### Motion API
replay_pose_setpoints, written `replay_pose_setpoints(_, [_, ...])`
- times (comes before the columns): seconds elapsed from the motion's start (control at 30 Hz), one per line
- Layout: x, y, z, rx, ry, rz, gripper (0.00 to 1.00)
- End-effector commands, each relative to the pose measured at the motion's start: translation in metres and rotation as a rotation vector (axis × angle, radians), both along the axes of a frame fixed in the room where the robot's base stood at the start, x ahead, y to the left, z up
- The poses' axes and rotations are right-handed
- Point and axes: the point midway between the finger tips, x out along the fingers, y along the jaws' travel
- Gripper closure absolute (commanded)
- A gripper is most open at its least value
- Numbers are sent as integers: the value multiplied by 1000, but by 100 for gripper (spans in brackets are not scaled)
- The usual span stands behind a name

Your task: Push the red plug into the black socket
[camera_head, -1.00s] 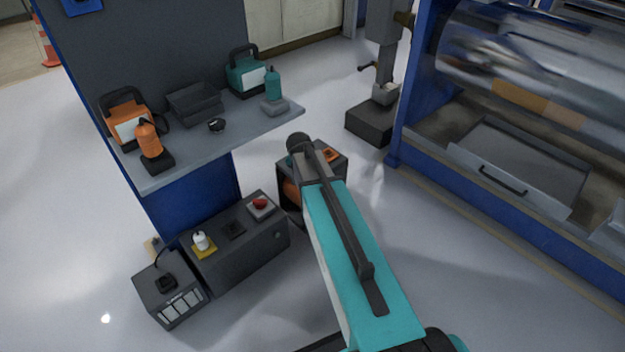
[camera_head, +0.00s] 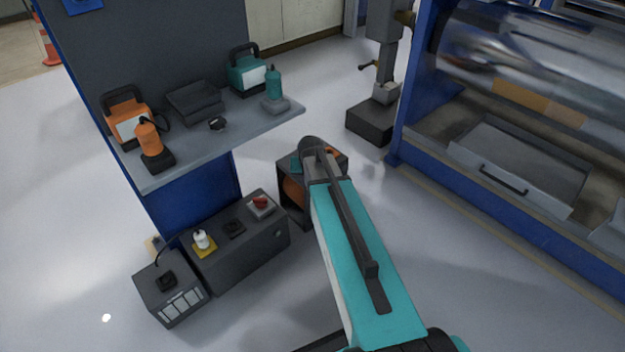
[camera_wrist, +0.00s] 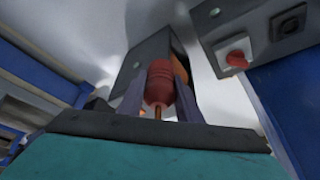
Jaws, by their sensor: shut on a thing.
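The red plug (camera_wrist: 159,84) is held between the two fingers of my gripper (camera_wrist: 158,92) in the wrist view, with a thin copper-coloured stem below it. In the head view my arm hides the gripper and the plug. A black square socket (camera_head: 233,229) sits on top of the low dark cabinet, between a white piece on a yellow plate and a red knob. The socket also shows at the upper right of the wrist view (camera_wrist: 289,20), apart from the plug.
The red knob (camera_head: 260,202) is on a pale plate on the dark cabinet (camera_head: 245,262). A smaller dark box (camera_head: 172,305) with another black fitting stands left. A small open cabinet (camera_head: 293,213) is beside my arm. A grey shelf (camera_head: 205,160) overhangs the cabinets.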

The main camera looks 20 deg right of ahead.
Motion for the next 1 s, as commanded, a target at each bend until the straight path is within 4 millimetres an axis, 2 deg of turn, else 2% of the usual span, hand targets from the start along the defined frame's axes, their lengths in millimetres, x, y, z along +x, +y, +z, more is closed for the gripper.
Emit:
replay_pose_setpoints(0.57, [10, 24, -10, 1, 0, 452, 95])
replay_pose_setpoints(1.0, [23, 56, -21, 1, -1, 835, 95])
